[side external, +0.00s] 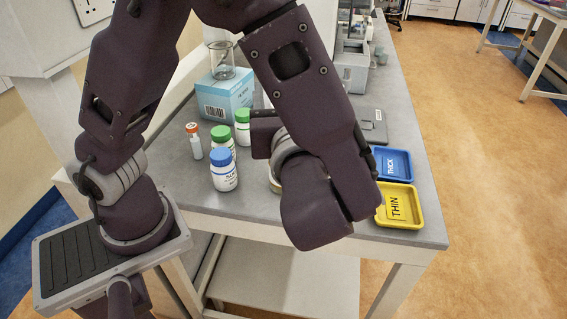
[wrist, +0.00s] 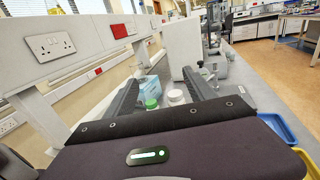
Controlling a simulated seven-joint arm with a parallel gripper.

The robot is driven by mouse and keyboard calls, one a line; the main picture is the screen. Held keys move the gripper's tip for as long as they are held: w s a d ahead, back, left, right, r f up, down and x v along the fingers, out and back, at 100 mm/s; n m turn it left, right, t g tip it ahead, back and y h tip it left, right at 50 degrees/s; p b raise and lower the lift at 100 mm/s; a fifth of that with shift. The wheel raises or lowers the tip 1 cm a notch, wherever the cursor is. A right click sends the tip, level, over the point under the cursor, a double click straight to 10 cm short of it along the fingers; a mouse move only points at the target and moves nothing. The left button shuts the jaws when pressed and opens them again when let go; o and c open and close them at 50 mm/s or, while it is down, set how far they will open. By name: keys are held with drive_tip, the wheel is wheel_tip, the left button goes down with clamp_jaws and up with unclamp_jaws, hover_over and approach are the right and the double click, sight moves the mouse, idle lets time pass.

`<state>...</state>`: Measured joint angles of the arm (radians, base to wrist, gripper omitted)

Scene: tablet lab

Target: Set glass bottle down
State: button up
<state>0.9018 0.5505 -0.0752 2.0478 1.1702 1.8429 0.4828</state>
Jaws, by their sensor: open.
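No thing in view is clearly the glass bottle. A small clear vial with an orange cap (side external: 195,146) stands upright on the grey bench (side external: 265,207) in the side view. White bottles with green caps (side external: 224,146) and a white bottle with a blue cap (side external: 224,172) stand beside it. My gripper (wrist: 162,80) is open, with its two dark fingers spread apart in the wrist view. A green cap (wrist: 151,103) and a white round top (wrist: 175,96) show beyond and between the fingers. In the side view my arm hides most of the gripper and the bench behind it.
A glass beaker (side external: 222,60) stands on a blue-white box (side external: 224,101) at the back. A blue tray marked THICK (side external: 407,164) and a yellow tray marked THIN (side external: 414,216) lie at the bench's right edge. A grey flat device (side external: 372,126) lies behind them.

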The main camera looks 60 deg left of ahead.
wheel_tip(320, 180, up, 5)
drive_tip(key=w+a+f+n+t+h, duration=0.1)
drive_tip(key=w+a+f+n+h, duration=0.35)
drive_tip(key=w+h, duration=0.35)
drive_tip(key=w+a+f+n+t+h, duration=0.1)
drive_tip(key=w+a+f+n+h, duration=0.35)
drive_tip(key=w, duration=0.55)
drive_tip(key=s+r+n+h, duration=0.35)
drive_tip(key=s+h, duration=0.25)
drive_tip(key=s, duration=0.2)
drive_tip(key=s+r+n+h, duration=0.2)
drive_tip(key=s+r+h, duration=0.35)
drive_tip(key=s, duration=0.25)
drive_tip(key=shift+g+h, duration=0.5)
drive_tip(key=shift+h, duration=0.3)
drive_tip(key=f, duration=1.8)
drive_tip(key=shift+s+d, duration=0.3)
drive_tip(key=x, duration=0.6)
drive_tip(key=shift+w+d+f, duration=0.2)
drive_tip(key=shift+w+f, duration=0.05)
drive_tip(key=shift+f, duration=0.1)
clamp_jaws()
